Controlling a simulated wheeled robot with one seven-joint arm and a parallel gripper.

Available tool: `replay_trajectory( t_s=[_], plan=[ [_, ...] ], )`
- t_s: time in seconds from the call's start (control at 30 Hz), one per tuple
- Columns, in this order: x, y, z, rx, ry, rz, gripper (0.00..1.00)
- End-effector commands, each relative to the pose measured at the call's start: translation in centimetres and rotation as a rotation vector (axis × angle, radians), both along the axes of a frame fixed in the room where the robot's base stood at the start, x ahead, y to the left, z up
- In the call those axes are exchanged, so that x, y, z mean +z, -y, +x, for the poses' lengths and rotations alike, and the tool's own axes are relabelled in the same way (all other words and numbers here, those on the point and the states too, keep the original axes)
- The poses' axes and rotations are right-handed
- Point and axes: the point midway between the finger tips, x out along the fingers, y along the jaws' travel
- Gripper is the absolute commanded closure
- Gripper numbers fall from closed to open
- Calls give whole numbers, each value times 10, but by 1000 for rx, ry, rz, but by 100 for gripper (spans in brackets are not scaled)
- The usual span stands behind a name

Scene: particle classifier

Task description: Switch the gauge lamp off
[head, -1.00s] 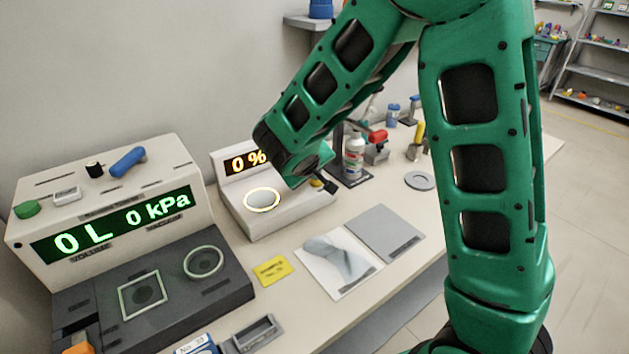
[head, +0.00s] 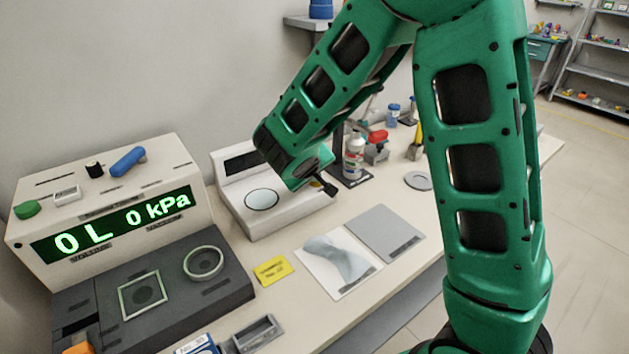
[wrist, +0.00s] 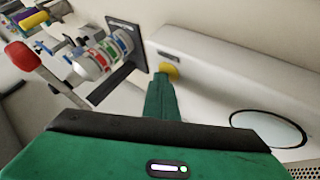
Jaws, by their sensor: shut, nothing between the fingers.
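The gauge (head: 290,212) is a white box on the bench with a dark display (head: 243,163) and a round plate (head: 262,199). The display and the plate's ring are unlit. The plate also shows in the wrist view (wrist: 268,128). A yellow button (wrist: 169,71) sits on the gauge's side by a small dark label. My gripper (wrist: 162,88) is shut and empty, its tip right at the button. I cannot tell whether they touch. In the head view my gripper (head: 328,187) is over the gauge's right end, and the button is hidden.
A larger console (head: 105,265) with a lit green display stands at left. A spray bottle (head: 353,155) and a red-topped holder (head: 377,145) stand behind my gripper. A yellow card (head: 273,270), a white sheet (head: 318,280) and a grey plate (head: 385,225) lie in front.

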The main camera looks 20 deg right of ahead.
Motion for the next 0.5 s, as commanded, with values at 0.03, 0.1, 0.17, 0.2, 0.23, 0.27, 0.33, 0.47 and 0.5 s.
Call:
replay_trajectory(
  t_s=[0.03,0.1,0.17,0.2,0.23,0.27,0.33,0.47,0.5],
  plan=[
    [0,0,0,0,-1,1,100],
    [2,0,0,0,-1,1,100],
    [4,0,0,0,-1,1,100],
    [6,0,0,-1,0,1,100],
    [7,0,0,-1,0,1,100],
    [9,0,0,-1,0,1,100],
    [13,0,0,-1,0,1,100],
    [19,0,0,0,0,0,100],
    [21,0,0,-1,0,1,100]
  ],
)
